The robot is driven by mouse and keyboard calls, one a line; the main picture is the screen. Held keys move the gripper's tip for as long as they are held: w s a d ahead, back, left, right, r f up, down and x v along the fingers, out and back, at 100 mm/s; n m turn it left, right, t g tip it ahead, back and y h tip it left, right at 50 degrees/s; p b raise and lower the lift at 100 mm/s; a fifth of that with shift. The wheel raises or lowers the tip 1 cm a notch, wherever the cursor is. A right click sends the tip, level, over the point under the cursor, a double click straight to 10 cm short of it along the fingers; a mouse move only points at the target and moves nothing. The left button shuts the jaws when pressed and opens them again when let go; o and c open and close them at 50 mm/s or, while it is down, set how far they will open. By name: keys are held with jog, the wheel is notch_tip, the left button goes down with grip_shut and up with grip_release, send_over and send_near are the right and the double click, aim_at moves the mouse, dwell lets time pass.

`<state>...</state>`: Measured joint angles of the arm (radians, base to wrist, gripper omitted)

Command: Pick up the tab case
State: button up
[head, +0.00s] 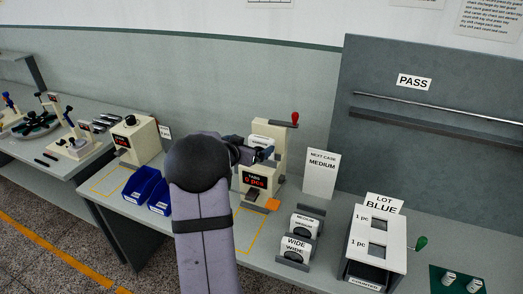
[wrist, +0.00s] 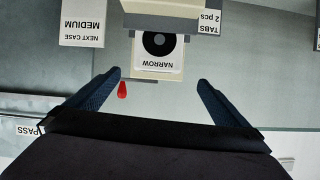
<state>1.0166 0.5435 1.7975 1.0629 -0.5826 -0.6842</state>
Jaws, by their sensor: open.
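A tab case labelled NARROW (wrist: 158,60) sits in the cream tab machine (wrist: 200,50), upside down in the wrist view. The same machine (head: 285,135) stands mid-bench in the head view, with a red knob on its lever, and the case's top (head: 261,141) shows behind my gripper. My gripper (wrist: 160,86) is open and empty, its two blue fingers spread in front of the NARROW case and apart from it. In the head view, the MEDIUM case (head: 304,225) and the WIDE case (head: 295,249) rest in grey holders right of the machine. A sign (head: 321,172) reads NEXT CASE MEDIUM.
Blue bins (head: 142,184) and another cream machine (head: 136,140) stand left of my arm. A white box (head: 376,240) with a LOT BLUE sign (head: 384,203) and green knob stands at right. A grey panel (head: 430,150) rises behind. Yellow outlines mark bare bench.

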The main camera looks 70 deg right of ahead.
aim_at(260, 140)
jog(key=shift+s+d+r+n, duration=0.1)
jog(key=shift+n, duration=0.2)
jog(key=shift+p+x, duration=1.7)
jog(key=shift+x, duration=1.9)
jog(key=shift+s, duration=0.15)
jog(key=shift+r, duration=0.1)
jog(key=c, duration=1.6)
jog(key=shift+r, duration=0.1)
